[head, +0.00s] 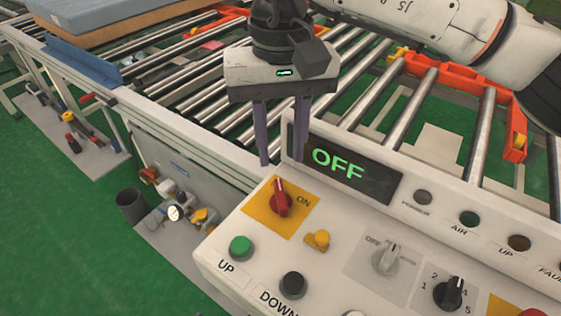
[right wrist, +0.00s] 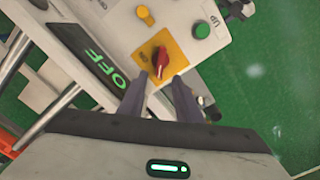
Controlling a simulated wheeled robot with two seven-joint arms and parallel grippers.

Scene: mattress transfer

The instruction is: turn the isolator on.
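The isolator is a red rotary knob (head: 280,198) on a yellow plate (head: 262,222) marked ON, at the left end of the white control panel. It also shows in the right wrist view (right wrist: 159,62). The display (head: 352,172) above it reads OFF in green. My right gripper (head: 282,150) is open and empty, its two grey fingers pointing down near the knob. In the right wrist view the fingertips (right wrist: 161,80) lie either side of the knob's near end; I cannot tell whether they touch it. My left gripper is not in view.
A green UP button (head: 240,247), a black DOWN button (head: 292,284), a yellow button (head: 317,240), a grey switch (head: 387,258) and a black selector (head: 450,292) sit close by on the panel. The roller conveyor (head: 190,95) lies behind. Green floor shows at left.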

